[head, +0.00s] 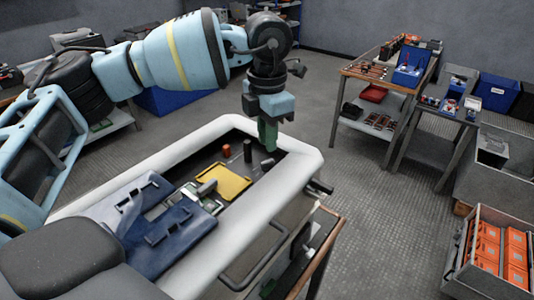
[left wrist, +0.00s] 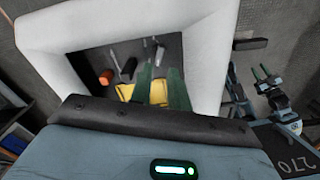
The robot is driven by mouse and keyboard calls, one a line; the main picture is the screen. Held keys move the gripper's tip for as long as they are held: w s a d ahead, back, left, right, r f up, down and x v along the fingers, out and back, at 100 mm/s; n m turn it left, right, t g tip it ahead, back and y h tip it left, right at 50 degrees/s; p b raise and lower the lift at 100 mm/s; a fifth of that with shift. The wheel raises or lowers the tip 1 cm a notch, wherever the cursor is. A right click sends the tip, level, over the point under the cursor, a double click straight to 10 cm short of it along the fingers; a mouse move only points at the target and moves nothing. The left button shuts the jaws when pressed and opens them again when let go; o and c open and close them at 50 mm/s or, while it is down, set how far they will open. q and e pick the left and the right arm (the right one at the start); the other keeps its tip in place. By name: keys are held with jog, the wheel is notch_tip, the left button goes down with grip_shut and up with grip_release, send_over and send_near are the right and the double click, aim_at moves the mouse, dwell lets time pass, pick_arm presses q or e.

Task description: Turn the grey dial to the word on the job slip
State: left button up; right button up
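I cannot make out a grey dial or a readable job slip in either view. My left gripper (head: 268,136) points down over the far part of a white-rimmed cart (head: 305,165). Its two green fingers show in the left wrist view (left wrist: 162,90) with a gap between them and nothing held. A yellow piece (head: 225,181) lies in the cart's dark recess, with an orange-topped cylinder (head: 227,150) and a dark cylinder (head: 248,151) behind it.
A blue panel (head: 165,240) with raised holders covers the cart's near part. Work tables with tools (head: 365,70) and a blue box (head: 409,74) stand at the back right. A crate of orange boxes (head: 455,265) is at the lower right. The floor (head: 345,190) between is clear.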

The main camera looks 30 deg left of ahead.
aim_at(267, 161)
pick_arm(q)
jog(key=shift+f, duration=2.65)
jog(key=shift+c, duration=0.4)
grip_shut()
